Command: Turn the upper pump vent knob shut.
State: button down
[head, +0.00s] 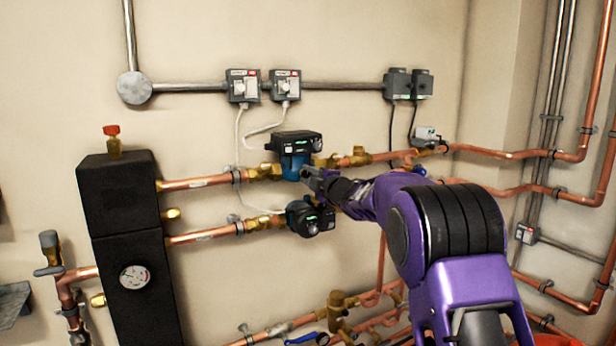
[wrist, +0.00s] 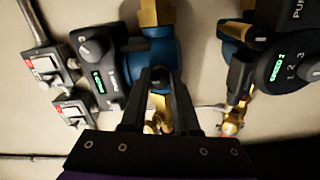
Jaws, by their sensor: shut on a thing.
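The upper pump (head: 294,164) has a blue body and a black control box on the copper line. In the wrist view, which is turned sideways, its blue body (wrist: 150,55) is behind my fingertips and its control box (wrist: 98,72) is to the left. My gripper (head: 312,176) reaches in from the right to the pump's lower front. In the wrist view the fingers of my gripper (wrist: 158,78) come together at the front of the blue body, shut on the small vent knob there. The fingertips mostly hide the knob, so its turn angle cannot be told.
The lower pump (head: 311,218) is just below my gripper; it shows at the right in the wrist view (wrist: 275,68). Copper pipes (head: 200,183) run on both sides. Two switch boxes (head: 243,86) with pale cables are above. A black manifold block (head: 120,200) stands left.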

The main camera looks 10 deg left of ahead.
jog(key=shift+n, duration=0.3)
jog(key=c, duration=0.6)
grip_release()
jog(key=shift+c, duration=0.2)
jog(key=v, duration=1.7)
jog(key=shift+d, duration=0.2)
jog(key=shift+s, duration=0.15)
